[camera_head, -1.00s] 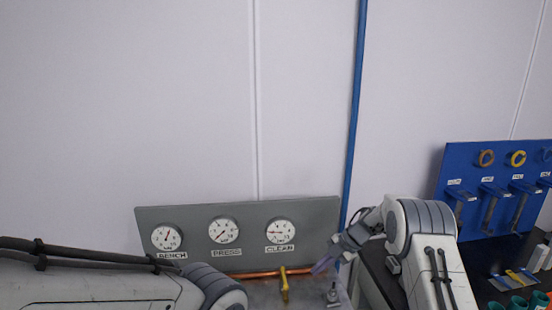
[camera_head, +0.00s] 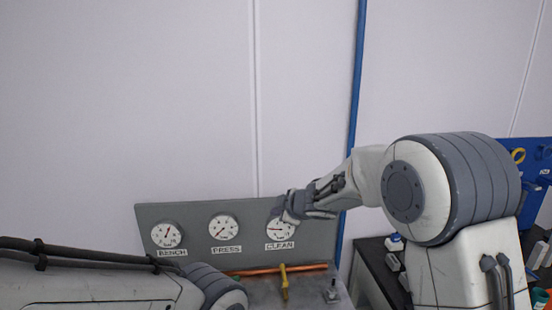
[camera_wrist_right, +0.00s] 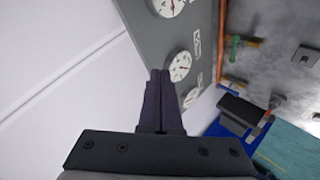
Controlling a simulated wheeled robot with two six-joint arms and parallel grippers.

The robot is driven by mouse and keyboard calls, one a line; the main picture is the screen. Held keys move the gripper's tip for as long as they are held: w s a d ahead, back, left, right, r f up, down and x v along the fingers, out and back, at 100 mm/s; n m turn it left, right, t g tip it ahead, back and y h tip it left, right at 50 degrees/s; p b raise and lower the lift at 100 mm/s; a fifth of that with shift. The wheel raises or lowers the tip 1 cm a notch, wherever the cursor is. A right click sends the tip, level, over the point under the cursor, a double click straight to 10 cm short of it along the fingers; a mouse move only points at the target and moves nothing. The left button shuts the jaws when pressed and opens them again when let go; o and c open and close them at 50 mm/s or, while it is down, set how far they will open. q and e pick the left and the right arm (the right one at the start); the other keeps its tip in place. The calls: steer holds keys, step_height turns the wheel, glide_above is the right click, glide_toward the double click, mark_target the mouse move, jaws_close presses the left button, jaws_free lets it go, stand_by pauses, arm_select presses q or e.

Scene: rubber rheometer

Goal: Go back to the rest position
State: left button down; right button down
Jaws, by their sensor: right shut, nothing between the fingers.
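My right gripper (camera_head: 282,206) is in front of the CLEAN gauge (camera_head: 281,230) in the head view, covering part of its upper edge. In the right wrist view its two dark fingers (camera_wrist_right: 160,78) are together with nothing between them. My left arm comes in low from the left in the head view; its gripper is outside the picture.
A grey panel (camera_head: 196,207) carries the BENCH gauge (camera_head: 166,235), the PRESS gauge (camera_head: 223,227) and the CLEAN gauge. A copper pipe (camera_head: 262,271) with a yellow valve handle (camera_head: 284,282) runs below. A blue tool board (camera_head: 537,150) stands at the right. The wall above is clear.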

steer(key=s+d+f+m+g+h, duration=0.1)
steer(key=s+f+m+g, duration=0.1)
steer(key=s, duration=1.2)
steer(key=s+d+f+m+g+h, duration=0.1)
steer(key=s+m+g, duration=0.3)
steer(key=s, duration=1)
steer(key=s+d+f+m+g+h+b, duration=0.1)
steer(key=s+d+f+m+g+h, duration=0.1)
steer(key=s, duration=1.3)
step_height(320, 180, down, 2)
steer(key=shift+d+m+g, duration=0.25)
steer(key=shift+m+g, duration=0.35)
steer(key=shift+g, duration=0.3)
